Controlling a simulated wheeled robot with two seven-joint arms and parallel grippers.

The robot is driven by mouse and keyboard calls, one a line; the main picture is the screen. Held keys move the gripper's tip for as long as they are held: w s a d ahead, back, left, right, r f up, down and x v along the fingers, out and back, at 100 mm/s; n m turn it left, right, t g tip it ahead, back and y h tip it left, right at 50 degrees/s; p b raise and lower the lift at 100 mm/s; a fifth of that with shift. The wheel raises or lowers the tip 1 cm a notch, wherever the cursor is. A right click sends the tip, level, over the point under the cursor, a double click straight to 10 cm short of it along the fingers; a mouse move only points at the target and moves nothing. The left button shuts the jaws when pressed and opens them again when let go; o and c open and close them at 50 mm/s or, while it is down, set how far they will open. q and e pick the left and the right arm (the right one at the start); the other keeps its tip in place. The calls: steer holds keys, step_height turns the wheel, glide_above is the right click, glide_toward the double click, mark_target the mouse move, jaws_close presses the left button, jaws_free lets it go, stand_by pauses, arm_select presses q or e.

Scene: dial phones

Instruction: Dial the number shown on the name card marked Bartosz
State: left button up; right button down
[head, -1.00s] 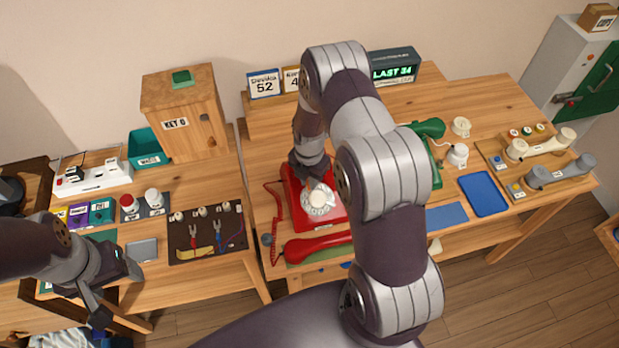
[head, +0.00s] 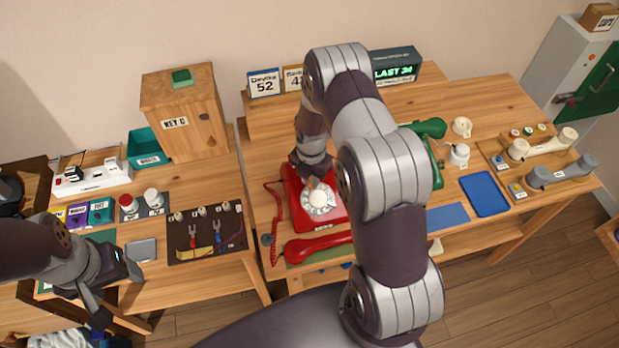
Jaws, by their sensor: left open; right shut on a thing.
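The red dial phone (head: 331,208) sits on the middle table with its pale round dial (head: 319,200) facing up. Its red handset (head: 318,246) lies off the phone, in front of it. My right gripper (head: 311,180) is at the dial's far left edge, shut on a small brownish thing mostly hidden by the fingers; I cannot tell whether it touches the dial. A card reading Devika 52 (head: 264,84) stands behind. Beside it, an orange-edged card (head: 292,78) seems to start "Bar" and "4"; my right arm hides the rest. My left gripper (head: 110,300) is open and empty at the lower left.
A display (head: 394,72) reads LAST 34. A green phone (head: 432,129) is partly behind my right arm. A blue tray (head: 484,194) and two handsets on a board (head: 544,150) lie right. A wooden key box (head: 185,115) and a tool mat (head: 206,235) are left.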

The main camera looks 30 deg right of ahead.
steer(key=shift+d, duration=0.45)
steer(key=shift+s+d, duration=0.1)
steer(key=shift+d, duration=0.4)
steer(key=shift+s+d, duration=0.35)
steer(key=shift+d, duration=0.15)
steer(key=shift+s+d+f, duration=0.2)
steer(key=shift+s+d, duration=0.15)
steer(key=shift+s, duration=0.15)
stand_by(0.3)
